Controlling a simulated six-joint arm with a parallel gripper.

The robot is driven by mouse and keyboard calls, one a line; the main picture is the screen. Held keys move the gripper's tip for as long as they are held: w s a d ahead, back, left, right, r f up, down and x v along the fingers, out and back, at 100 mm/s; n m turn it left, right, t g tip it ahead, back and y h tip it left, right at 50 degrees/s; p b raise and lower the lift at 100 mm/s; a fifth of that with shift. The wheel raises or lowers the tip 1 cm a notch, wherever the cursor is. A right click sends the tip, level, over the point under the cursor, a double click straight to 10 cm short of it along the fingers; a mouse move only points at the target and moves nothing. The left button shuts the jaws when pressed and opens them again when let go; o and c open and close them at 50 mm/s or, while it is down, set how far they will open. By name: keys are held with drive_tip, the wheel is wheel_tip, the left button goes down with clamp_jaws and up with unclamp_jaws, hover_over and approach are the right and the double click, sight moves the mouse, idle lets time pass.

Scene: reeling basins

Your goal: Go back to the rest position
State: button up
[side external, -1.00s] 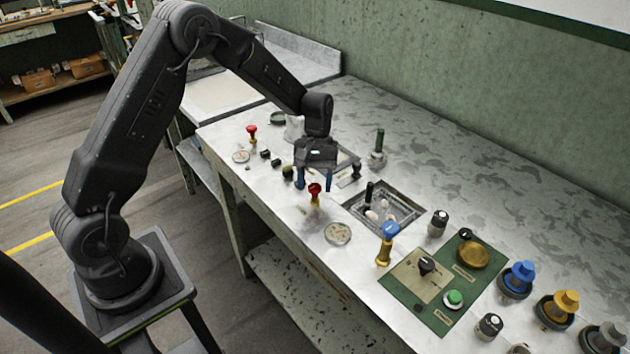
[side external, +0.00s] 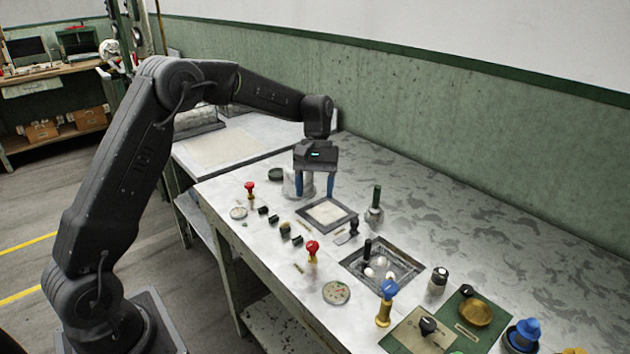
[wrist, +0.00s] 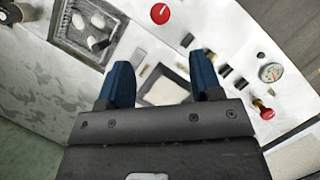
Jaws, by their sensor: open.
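My gripper (side external: 315,190) has two blue fingers spread apart with nothing between them. It hangs over the metal worktop, above and a little behind a square dark-framed basin (side external: 346,219) with a pale bottom. In the wrist view my gripper (wrist: 160,85) shows its fingers apart, with the pale basin (wrist: 165,92) seen below between them. The fingers are clear of the worktop and touch nothing that I can see.
A second basin (side external: 398,256) holds several white cocoons. Red-topped valves (side external: 312,250) (side external: 250,188), a blue-topped valve (side external: 387,290), a green-handled tool (side external: 375,205) and round gauges (side external: 336,293) stand on the worktop. The right rear worktop is clear.

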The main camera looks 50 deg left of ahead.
drive_tip(key=shift+v, duration=0.8)
drive_tip(key=s+d+r+m+t+y, duration=0.2)
drive_tip(key=s+d+r+m+t, duration=0.25)
drive_tip(key=s+r, duration=0.65)
drive_tip(key=s+d+f+m+t, duration=0.1)
drive_tip(key=s+d+m+t, duration=0.1)
drive_tip(key=s, duration=0.5)
drive_tip(key=s+d+m+t+y, duration=0.1)
drive_tip(key=s+d+m+t, duration=0.1)
drive_tip(key=s, duration=0.6)
drive_tip(key=shift+s+f, duration=0.25)
drive_tip(key=shift+f, duration=0.15)
drive_tip(key=shift+t, duration=0.25)
